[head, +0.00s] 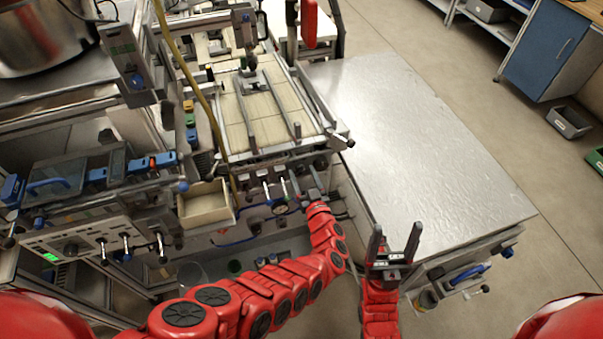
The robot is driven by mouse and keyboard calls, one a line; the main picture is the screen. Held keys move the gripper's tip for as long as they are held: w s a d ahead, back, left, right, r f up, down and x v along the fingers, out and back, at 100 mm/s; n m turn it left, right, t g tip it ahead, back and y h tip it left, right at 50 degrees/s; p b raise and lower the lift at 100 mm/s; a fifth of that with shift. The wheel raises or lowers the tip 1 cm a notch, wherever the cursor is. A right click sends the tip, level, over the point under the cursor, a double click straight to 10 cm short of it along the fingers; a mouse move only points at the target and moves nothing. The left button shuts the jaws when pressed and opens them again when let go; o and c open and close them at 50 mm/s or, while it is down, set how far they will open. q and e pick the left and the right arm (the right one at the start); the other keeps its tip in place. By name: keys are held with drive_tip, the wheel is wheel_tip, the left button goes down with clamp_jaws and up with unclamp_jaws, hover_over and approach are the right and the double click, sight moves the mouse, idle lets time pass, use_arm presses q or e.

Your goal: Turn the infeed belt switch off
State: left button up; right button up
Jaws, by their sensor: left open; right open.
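The front edge of the belt machine carries several small levers with pale tips, one of them a lever (267,189) above a round dial (280,207). A control panel (85,246) at the left has a knob, a green display and several black toggle levers (126,240). I cannot tell which of these is the infeed belt switch. My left gripper (306,186) is at the machine's front edge, right of the dial; its fingers are small and dark, open, and partly lost against the machine. My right gripper (394,240) is open and empty, fingers upward, by the metal table's near left corner.
A bare metal table (425,150) stands to the right. Pale slatted belts (262,112) run between rails at the top centre. A beige open bin (206,208) sits left of the dial. A blue cabinet (545,50) and open floor lie at the far right.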

use_arm(q)
clamp_jaws()
drive_tip(key=shift+f+n, duration=0.15)
drive_tip(key=shift+n, duration=0.15)
drive_tip(key=n+b, duration=0.3)
drive_tip(key=shift+a+f+n, duration=0.1)
drive_tip(key=shift+a+n, duration=0.05)
drive_tip(key=shift+n, duration=0.25)
drive_tip(key=n+b, duration=0.7)
drive_tip(key=b, duration=0.2)
drive_tip(key=shift+f+n, duration=0.1)
drive_tip(key=shift+n, duration=0.2)
drive_tip(key=shift+r+n+b, duration=0.3)
drive_tip(key=shift+n+b, duration=0.7)
drive_tip(key=shift+b, duration=0.1)
